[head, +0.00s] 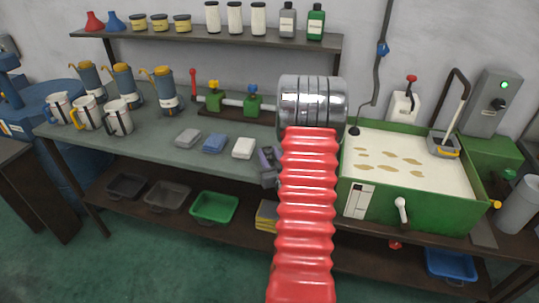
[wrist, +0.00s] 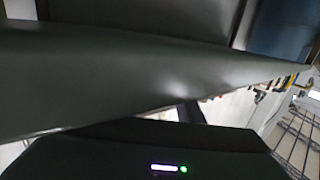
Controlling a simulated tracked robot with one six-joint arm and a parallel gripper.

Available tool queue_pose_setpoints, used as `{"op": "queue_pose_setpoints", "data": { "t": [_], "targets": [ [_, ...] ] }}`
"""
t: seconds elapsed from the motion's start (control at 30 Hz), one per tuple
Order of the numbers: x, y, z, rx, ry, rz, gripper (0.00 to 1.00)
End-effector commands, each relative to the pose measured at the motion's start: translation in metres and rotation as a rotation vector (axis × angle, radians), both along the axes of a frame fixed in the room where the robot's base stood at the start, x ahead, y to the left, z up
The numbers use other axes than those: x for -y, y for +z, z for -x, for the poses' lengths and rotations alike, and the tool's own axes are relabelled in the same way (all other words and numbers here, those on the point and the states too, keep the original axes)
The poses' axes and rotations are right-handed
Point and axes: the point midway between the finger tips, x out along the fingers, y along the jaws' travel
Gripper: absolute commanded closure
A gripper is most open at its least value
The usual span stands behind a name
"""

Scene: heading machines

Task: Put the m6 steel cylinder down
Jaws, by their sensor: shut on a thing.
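My gripper (wrist: 190,113) shows only in part in the wrist view, as a dark body with small white and green lights at the bottom edge. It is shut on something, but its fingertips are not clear. I cannot make out the m6 steel cylinder as a separate shape in either view. In the head view my red ribbed arm with its shiny ringed end reaches over the front of the workbench (head: 160,125) and hides what is behind it. A broad dark surface crosses the wrist view, and I cannot tell what it is.
Several mugs and pump cans stand at the bench's left. Grey, blue and white blocks (head: 214,143) lie left of my arm. A green sand-filled box (head: 445,205) stands to the right. Bottles line the wall shelf (head: 210,36). Bins, including a green one (head: 214,208), sit below.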

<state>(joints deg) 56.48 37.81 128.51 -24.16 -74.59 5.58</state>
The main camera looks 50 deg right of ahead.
Motion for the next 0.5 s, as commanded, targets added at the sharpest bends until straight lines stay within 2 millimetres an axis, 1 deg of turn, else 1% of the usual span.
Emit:
{"op": "queue_pose_setpoints", "data": {
  "t": [0.07, 0.1, 0.37, 0.5],
  "targets": [
    [0.0001, -0.0009, -0.0002, 0.001, 0.0, 0.001, 0.98],
    [-0.0001, -0.0021, -0.0002, 0.0, 0.0, 0.0, 0.66],
    [-0.0002, -0.0016, -0.0002, 0.0, 0.001, 0.0, 0.48],
    [-0.0003, -0.0016, -0.0002, 0.0, 0.001, 0.0, 0.48]
  ]
}}
